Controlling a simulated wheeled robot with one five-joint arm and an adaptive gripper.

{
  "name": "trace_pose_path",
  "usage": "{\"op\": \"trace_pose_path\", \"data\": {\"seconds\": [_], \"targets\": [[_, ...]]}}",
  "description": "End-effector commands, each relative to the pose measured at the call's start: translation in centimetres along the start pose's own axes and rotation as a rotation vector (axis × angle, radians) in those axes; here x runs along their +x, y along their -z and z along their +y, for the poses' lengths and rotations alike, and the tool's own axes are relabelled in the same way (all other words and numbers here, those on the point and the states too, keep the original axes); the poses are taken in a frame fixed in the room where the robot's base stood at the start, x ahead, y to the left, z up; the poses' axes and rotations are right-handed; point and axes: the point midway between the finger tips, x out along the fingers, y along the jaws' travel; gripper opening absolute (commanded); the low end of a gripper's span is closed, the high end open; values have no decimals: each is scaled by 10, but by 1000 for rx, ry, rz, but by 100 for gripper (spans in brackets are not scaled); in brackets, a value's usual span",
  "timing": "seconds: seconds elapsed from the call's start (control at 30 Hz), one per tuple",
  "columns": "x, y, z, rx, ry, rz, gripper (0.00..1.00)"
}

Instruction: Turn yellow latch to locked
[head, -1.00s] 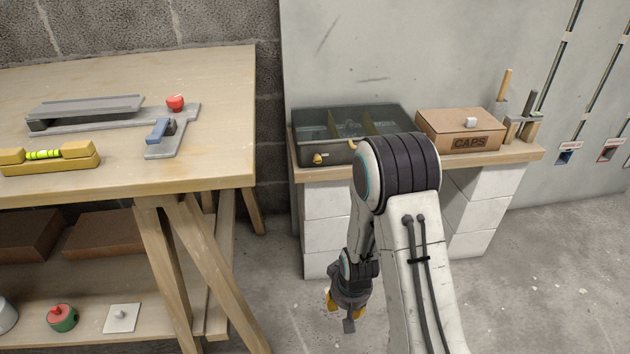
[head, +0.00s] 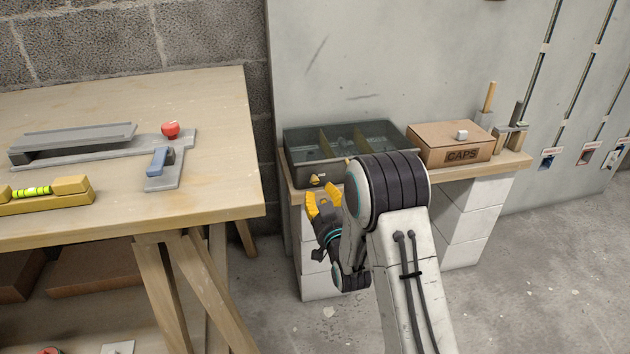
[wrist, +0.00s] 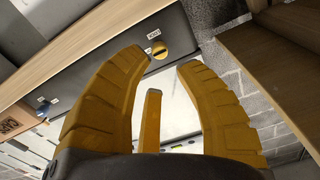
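The yellow latch (head: 315,180) is on the front face of the dark grey divided case (head: 300,171) on the plank shelf. In the wrist view the yellow latch (wrist: 160,50) is a round knob with a slot, beyond and between my fingertips, beside a small white label (wrist: 154,34). My gripper (head: 322,197) has yellow fingers and is just below and in front of the latch. In the wrist view my gripper (wrist: 160,60) has its fingers spread apart with nothing between them. It appears apart from the latch. A second latch on the case's right is mostly hidden behind my arm.
A wooden workbench (head: 200,205) stands close on the left, with a level (head: 45,195) and a clamp jig (head: 160,150) on it. A cardboard CAPS box (head: 450,145) sits right of the case. The shelf edge (wrist: 60,60) runs close beside my gripper.

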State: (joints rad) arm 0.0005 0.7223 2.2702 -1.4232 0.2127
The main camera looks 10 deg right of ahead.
Motion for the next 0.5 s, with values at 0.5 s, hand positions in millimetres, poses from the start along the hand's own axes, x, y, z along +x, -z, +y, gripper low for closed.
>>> {"op": "trace_pose_path", "data": {"seconds": [0.5], "targets": [[52,-2,0,12,0,0,30]]}}
